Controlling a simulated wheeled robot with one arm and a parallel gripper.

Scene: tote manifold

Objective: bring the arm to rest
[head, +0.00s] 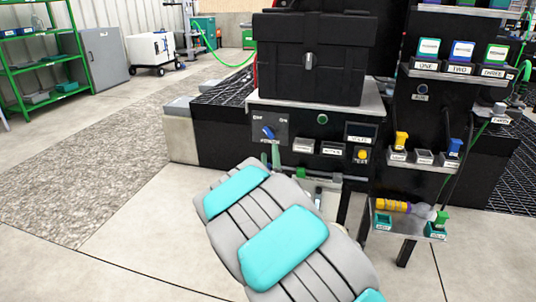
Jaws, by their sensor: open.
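My arm (266,225), grey with teal pads, reaches from the bottom edge up and left across the middle of the head view. The arm's upper part stands in front of the low front of a black workstation. From this one view I cannot tell how far the arm is from it.
A black case (312,75) sits on the workstation above a panel with a blue knob (268,132) and a yellow button (361,155). A small shelf (405,225) at right holds an orange-handled tool (393,206). Open floor (120,235) lies to the left.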

